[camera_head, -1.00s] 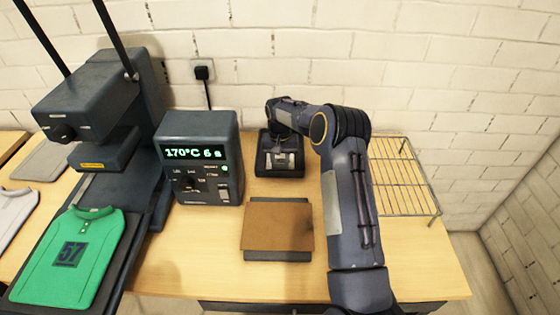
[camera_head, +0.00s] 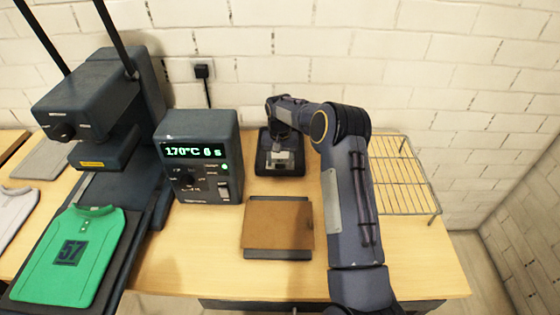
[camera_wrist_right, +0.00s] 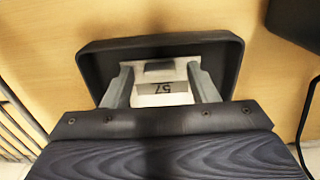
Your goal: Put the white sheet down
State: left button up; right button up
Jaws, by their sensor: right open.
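The white sheet (camera_wrist_right: 160,84) lies in a dark tray (camera_wrist_right: 91,72) and bears a grey patch reading 57 upside down in the right wrist view. My right gripper (camera_wrist_right: 160,75) is open, with one finger on each side of the sheet; I cannot tell whether they touch it. In the head view the sheet (camera_head: 286,160) is a small pale patch in the tray (camera_head: 280,171), below my right gripper (camera_head: 281,149). A green shirt (camera_head: 70,254) with a dark 57 patch lies flat on the heat press's lower plate. My left gripper is out of view.
The heat press (camera_head: 95,100) stands left, beside a control box (camera_head: 198,157) showing 170°C 6 s. A brown pad (camera_head: 278,223) lies in front of the tray. A wire rack (camera_head: 404,178) stands right of my arm. Bare table lies around the pad.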

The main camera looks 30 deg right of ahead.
notch_tip(320, 180, up, 12)
jog(key=f, duration=0.1)
jog(key=s+a+r+n+t+y, duration=0.1)
jog(key=s+a+r+t, duration=0.15)
jog(key=s+r, duration=0.6)
jog(key=s+a+r+n+y, duration=0.15)
jog(key=s+a+r, duration=0.3)
jog(key=s, duration=0.55)
jog(key=s+a+f+t, duration=0.1)
jog(key=s+a+f, duration=0.1)
jog(key=s, duration=0.4)
jog(key=s+a+f+n+t+y, duration=0.1)
jog(key=s+a+f, duration=0.1)
jog(key=s+a, duration=0.2)
jog(key=s+a+f+n+t, duration=0.1)
jog(key=s+a, duration=0.3)
jog(key=s, duration=0.5)
jog(key=shift+s+f+b, duration=0.15)
jog(key=shift+f+b, duration=0.2)
jog(key=shift+f, duration=0.25)
